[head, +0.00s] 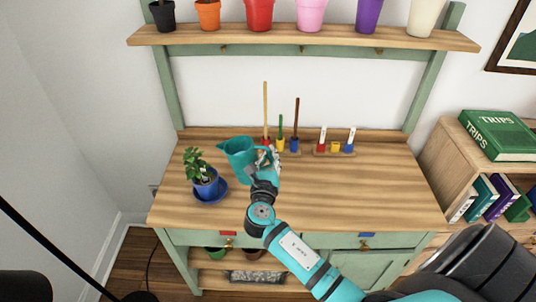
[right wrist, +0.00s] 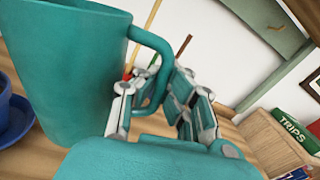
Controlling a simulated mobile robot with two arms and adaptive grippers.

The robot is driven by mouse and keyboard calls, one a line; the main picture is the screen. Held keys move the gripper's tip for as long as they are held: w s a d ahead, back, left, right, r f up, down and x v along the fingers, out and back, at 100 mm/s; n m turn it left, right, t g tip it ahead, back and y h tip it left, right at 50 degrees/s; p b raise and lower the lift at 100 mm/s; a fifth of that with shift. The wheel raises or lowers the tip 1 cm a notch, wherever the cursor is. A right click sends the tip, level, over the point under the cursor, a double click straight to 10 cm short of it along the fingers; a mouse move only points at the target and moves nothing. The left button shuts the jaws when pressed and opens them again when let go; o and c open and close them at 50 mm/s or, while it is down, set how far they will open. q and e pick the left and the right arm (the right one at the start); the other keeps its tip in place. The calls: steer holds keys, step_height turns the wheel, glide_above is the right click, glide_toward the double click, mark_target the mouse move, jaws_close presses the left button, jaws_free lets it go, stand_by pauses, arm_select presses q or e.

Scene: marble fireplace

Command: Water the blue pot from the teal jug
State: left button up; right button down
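The teal jug (head: 238,158) is on the left half of the wooden worktop, its spout toward the blue pot. It leans slightly left in the head view; I cannot tell whether its base touches the wood. The blue pot (head: 207,189) holds a leafy plant (head: 195,165) and stands on a blue saucer (head: 211,198), left of the jug. My right gripper (head: 270,160) is at the jug's handle. In the right wrist view, the handle of the jug (right wrist: 70,75) passes between the fingers (right wrist: 155,98), which look apart with a gap around it. My left gripper is out of view.
Small holders with upright sticks (head: 281,145) and a block rack (head: 335,148) stand behind the jug. Several coloured pots line the shelf (head: 300,36) above. A bookcase (head: 452,150) is at the right. The worktop's right half is mostly clear.

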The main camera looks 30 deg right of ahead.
mark_target(255, 162)
steer(key=shift+n, duration=0.7)
steer(key=f+b, duration=0.2)
steer(key=f, duration=0.1)
steer(key=w+f+b, duration=0.1)
steer(key=f, duration=0.1)
steer(key=shift+a, duration=0.4)
steer(key=shift+w+a+r+n+p, duration=0.15)
steer(key=shift+r+n+p, duration=0.45)
steer(key=shift+r+p, duration=0.3)
steer(key=shift+a+f+n+b, duration=0.2)
steer(key=shift+n+b, duration=0.1)
steer(key=shift+n, duration=0.1)
steer(key=shift+w+a+f+b, duration=0.15)
steer(key=shift+f+b, duration=0.35)
steer(key=shift+b, duration=0.1)
steer(key=shift+w+a+r+n+p, duration=0.7)
steer(key=shift+r+n+p, duration=0.2)
steer(key=shift+n, duration=0.2)
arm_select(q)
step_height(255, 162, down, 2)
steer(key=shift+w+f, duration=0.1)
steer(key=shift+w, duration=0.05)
arm_select(e)
steer(key=shift+f, duration=0.2)
